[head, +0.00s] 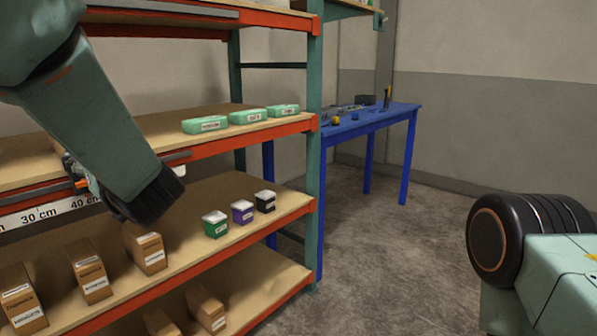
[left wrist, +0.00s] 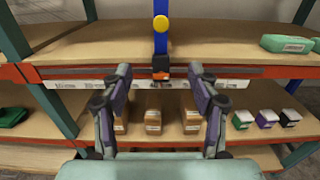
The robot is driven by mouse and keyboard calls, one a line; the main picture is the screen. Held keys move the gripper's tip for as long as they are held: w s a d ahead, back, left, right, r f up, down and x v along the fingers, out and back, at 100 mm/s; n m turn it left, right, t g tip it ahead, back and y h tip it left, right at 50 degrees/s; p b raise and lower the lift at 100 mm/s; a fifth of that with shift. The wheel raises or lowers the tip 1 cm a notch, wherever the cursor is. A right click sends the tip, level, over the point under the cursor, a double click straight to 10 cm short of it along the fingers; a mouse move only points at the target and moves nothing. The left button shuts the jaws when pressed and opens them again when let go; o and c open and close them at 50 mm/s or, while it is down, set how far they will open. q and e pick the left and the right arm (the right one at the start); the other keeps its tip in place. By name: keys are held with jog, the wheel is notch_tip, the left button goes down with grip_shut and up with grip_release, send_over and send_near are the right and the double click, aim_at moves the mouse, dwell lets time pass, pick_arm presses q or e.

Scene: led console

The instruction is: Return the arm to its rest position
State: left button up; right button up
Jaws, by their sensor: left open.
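My left arm comes in from the left in the head view and reaches down in front of the shelf rack. Its gripper is mostly hidden there behind the arm link. In the left wrist view my left gripper (left wrist: 160,72) is open, its two fingers apart with nothing held between them. Beyond the fingers is a blue upright strip with a yellow round knob (left wrist: 161,24), with a small orange and black piece (left wrist: 160,61) below it at the shelf edge. I cannot tell whether the fingers touch the shelf edge. My right gripper is not in view.
The rack's orange-edged shelves (head: 285,205) hold green boxes (head: 248,117), brown cartons (head: 90,270) and small green, purple and black bins (head: 242,212). A ruler strip (head: 40,214) runs along one shelf edge. A blue table (head: 375,120) stands behind. Open floor (head: 400,240) lies to the right.

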pick_arm(q)
jog(key=s+d+f+n+g+h, duration=0.1)
jog(key=s+d+f+n+h, duration=0.15)
jog(key=f+n, duration=0.8)
jog(key=s+d+f+n+h, duration=0.2)
jog(key=d+f+n+h, duration=0.15)
jog(key=f+n, duration=0.7)
jog(key=s+d+f+n+g+h, duration=0.15)
jog(key=f+n+h, duration=0.4)
jog(key=n, duration=0.85)
jog(key=s+d+f+m+g, duration=0.1)
jog(key=s+f+m+g, duration=0.2)
jog(key=s+f, duration=0.4)
jog(key=s+d+f+m+g+h, duration=0.1)
jog(key=s+d+f+m+g, duration=0.1)
jog(key=s+f, duration=0.6)
jog(key=s+d+f+m+g+h, duration=0.1)
jog(key=s+f, duration=0.7)
jog(key=s, duration=1)
jog(key=d+m+g, duration=0.1)
jog(key=m+g, duration=0.1)
jog(key=g, duration=0.1)
jog(key=shift+s+m, duration=0.15)
jog(key=shift+m, duration=0.25)
